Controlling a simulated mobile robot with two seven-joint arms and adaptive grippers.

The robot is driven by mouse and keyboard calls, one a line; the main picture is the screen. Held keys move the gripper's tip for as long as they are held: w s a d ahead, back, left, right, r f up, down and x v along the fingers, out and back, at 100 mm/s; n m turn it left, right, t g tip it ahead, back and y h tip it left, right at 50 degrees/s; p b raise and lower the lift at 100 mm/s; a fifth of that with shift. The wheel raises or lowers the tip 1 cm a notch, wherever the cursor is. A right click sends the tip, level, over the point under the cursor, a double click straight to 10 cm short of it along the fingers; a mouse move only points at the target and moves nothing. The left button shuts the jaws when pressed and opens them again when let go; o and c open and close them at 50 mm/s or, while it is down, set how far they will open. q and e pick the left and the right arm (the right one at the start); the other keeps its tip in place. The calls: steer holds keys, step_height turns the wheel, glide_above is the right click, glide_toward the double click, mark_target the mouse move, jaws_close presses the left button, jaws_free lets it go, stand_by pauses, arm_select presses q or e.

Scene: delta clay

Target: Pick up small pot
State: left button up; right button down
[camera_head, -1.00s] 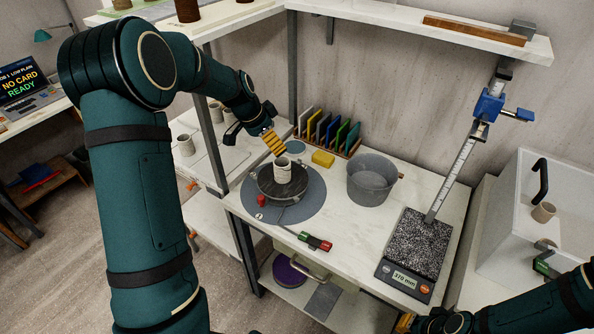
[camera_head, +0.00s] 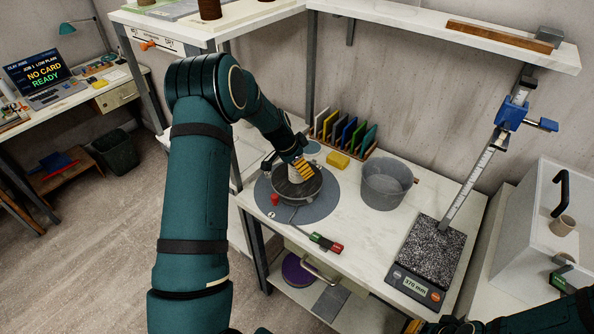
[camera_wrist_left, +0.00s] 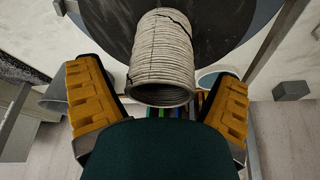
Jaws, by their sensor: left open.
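The small pot (camera_wrist_left: 160,50) is pale grey and ribbed, with a dark crack near its top in the wrist view and an open round mouth facing the camera. It stands on the dark wheel head (camera_head: 308,196), mostly hidden by my gripper in the head view. My left gripper (camera_head: 301,168) is right at the pot. In the left wrist view its two yellow-padded fingers are wide apart, one on each side of the pot's mouth, with gaps to it. Only a yellow-tipped part of my right gripper (camera_head: 413,325) shows at the bottom edge; its opening is unclear.
A grey bucket (camera_head: 386,188) stands right of the wheel. A yellow sponge (camera_head: 338,160) and a rack of coloured cards (camera_head: 345,137) are behind. A red-and-green handled tool (camera_head: 326,242) lies in front. A scale with a speckled plate (camera_head: 432,250) is at right.

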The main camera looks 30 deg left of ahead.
arm_select(q)
steer(key=shift+f, duration=0.1)
steer(key=c, duration=1.3)
steer(key=shift+c, duration=0.2)
step_height(320, 180, up, 10)
